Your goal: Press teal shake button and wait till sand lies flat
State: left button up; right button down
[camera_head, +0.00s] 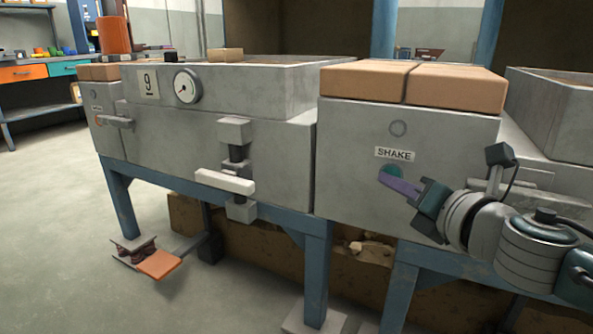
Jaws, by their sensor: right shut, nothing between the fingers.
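The teal shake button (392,171) is a round button on the grey front panel, just below a white label reading SHAKE (394,154). My right gripper (384,177) is shut and empty. Its purple fingers point at the button and cover its lower part. The tips appear to be at the button, but I cannot tell whether they press it. The sand is not clearly visible; the inside of the grey box (225,92) at the left is hidden by its walls. My left gripper is not in view.
Two tan blocks (455,88) lie on top of the shake panel. A round gauge (188,86), a number 9 plate and a white handle (224,181) are on the left box. An orange pedal (160,264) sits below. Blue legs (317,270) support the machine. Open floor lies left.

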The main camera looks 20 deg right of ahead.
jog(key=shift+w+d, duration=0.3)
jog(key=shift+d, duration=0.05)
dwell(0.5)
jog(key=shift+a, duration=0.1)
jog(key=shift+s+a, duration=0.5)
jog(key=shift+s, duration=0.05)
jog(key=shift+s+a+p, duration=0.3)
jog(key=shift+s+a, duration=0.5)
jog(key=shift+a, duration=0.2)
jog(key=shift+s+a+p, duration=0.3)
jog(key=shift+s+a, duration=0.5)
jog(key=shift+a, duration=0.15)
jog(key=shift+r, duration=0.1)
